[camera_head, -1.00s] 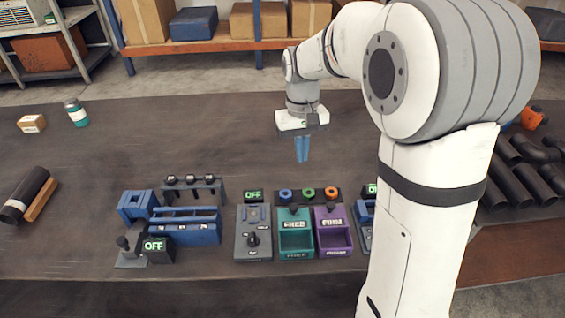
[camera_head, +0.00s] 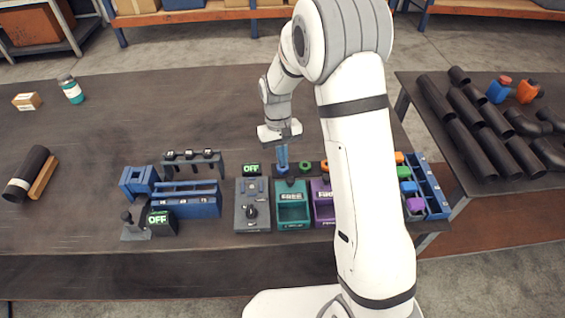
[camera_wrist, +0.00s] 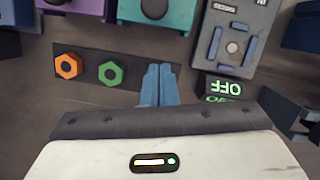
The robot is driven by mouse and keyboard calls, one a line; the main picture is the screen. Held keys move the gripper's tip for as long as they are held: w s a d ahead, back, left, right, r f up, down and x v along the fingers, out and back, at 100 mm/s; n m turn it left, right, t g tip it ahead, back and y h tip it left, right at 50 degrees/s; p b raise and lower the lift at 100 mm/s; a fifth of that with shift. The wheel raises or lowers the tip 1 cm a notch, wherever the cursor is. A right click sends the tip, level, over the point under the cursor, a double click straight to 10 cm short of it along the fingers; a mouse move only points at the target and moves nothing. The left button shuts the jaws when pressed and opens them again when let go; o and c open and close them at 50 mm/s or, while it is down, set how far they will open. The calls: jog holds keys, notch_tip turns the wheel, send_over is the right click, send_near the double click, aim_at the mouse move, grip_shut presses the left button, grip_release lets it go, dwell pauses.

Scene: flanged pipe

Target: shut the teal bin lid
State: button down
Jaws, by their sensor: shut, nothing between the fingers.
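The teal bin (camera_head: 293,217) stands near the table's front edge, with its open hollow facing the front. Its teal lid (camera_head: 291,187) appears raised at the back, above the white label; its exact angle is hard to tell. Teal with a dark round knob also shows at the top of the wrist view (camera_wrist: 160,20). My gripper (camera_head: 283,170) is shut and empty, its blue fingers pointing down just behind the teal bin. In the wrist view the fingertips (camera_wrist: 160,70) are close to the teal part's edge, apart from it in the picture.
A purple bin (camera_head: 322,213) stands right of the teal one, partly hidden by my arm. A grey switch panel (camera_head: 252,220) stands left. Behind are a green nut (camera_wrist: 110,73) and an orange nut (camera_wrist: 68,66) on a dark strip.

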aim_at(290, 199)
jog(key=s, duration=0.1)
jog(key=s+d, duration=0.1)
jog(key=s, duration=0.1)
jog(key=shift+s+r+p, duration=0.2)
jog(key=shift+s+p, duration=0.05)
jog(key=shift+p, duration=0.15)
jog(key=s+b, duration=0.1)
jog(key=s, duration=0.5)
jog(key=shift+s+b, duration=0.3)
jog(key=shift+b, duration=0.05)
